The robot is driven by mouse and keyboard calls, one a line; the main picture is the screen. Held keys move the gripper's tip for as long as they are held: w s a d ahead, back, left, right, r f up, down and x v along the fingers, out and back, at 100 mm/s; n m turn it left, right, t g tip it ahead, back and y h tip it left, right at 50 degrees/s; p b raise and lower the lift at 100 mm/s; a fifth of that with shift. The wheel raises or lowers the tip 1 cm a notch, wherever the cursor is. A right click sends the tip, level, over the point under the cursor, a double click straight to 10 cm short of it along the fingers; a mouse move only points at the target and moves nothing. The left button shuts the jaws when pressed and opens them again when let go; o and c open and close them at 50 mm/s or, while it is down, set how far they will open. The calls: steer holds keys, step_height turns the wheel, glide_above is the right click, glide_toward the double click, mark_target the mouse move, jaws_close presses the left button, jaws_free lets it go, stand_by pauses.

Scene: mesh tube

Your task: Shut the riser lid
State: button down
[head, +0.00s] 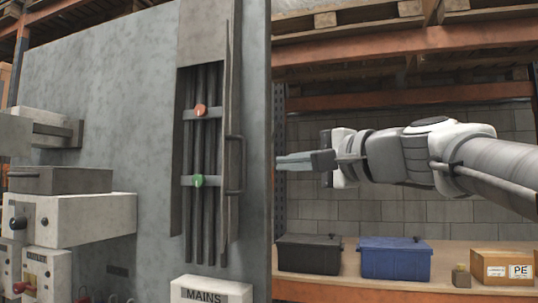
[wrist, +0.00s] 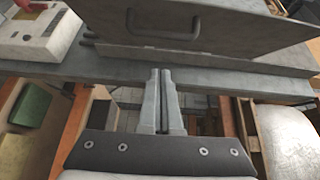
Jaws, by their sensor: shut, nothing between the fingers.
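The riser (head: 196,230) is a tall grey channel on the upright grey panel, with its front open and dark cables showing inside. Its lid (head: 231,130) stands open along the right side, seen nearly edge-on. A bar handle (head: 241,165) is on the lid's right-hand face. My gripper (head: 280,163) is shut and empty, to the right of the lid and apart from it, at about handle height. In the wrist view my fingertips (wrist: 160,72) are together at the panel's edge, pointing towards the lid (wrist: 215,35) and its handle (wrist: 165,22).
A box marked MAINS (head: 207,292) sits below the riser. Orange (head: 200,111) and green (head: 197,181) round parts sit on crossbars inside it. Grey boxes (head: 75,220) project at left. A shelf at right holds a black bin (head: 309,255), a blue bin (head: 395,259) and a carton (head: 502,266).

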mark_target(236, 137)
steer(key=a, duration=0.2)
steer(key=w+a+p, duration=0.1)
steer(key=a, duration=0.1)
steer(key=shift+w+a, duration=0.2)
steer(key=shift+a, duration=0.2)
steer(key=shift+s+f, duration=0.1)
steer(key=shift+a, duration=0.15)
